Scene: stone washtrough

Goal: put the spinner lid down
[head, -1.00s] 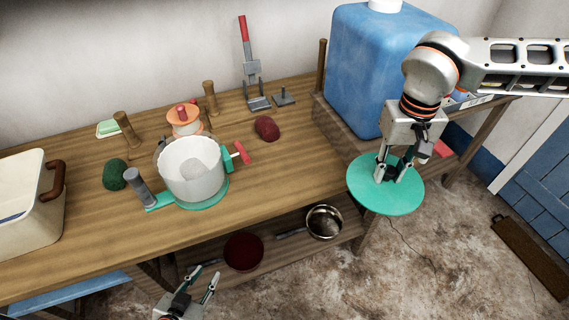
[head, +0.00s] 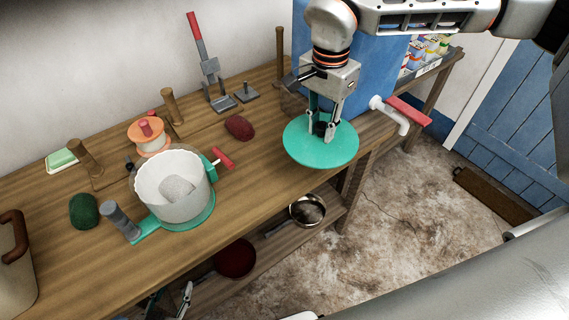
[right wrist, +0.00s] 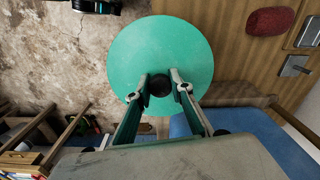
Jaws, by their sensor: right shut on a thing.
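The spinner lid is a flat round green disc (head: 320,154) with a dark knob, also in the right wrist view (right wrist: 165,42). My right gripper (head: 321,128) is shut on its knob from above, with both fingers beside the knob in the right wrist view (right wrist: 159,88). The lid looks level and held in the air near the table's front edge, partly over the floor. The spinner (head: 165,190), a white tub in a green base with a grey handle, stands uncovered on the table with a greyish lump inside. My left gripper (head: 171,295) is open and empty at the bottom edge, partly cut off.
A red yarn ball (head: 239,127), a green ball (head: 84,211) and an orange spool (head: 149,136) lie on the wooden table (head: 115,275). A blue tank (head: 376,75) with a white tap (head: 390,113) stands behind the lid. Pans sit on the shelf below. Table between lid and spinner is mostly clear.

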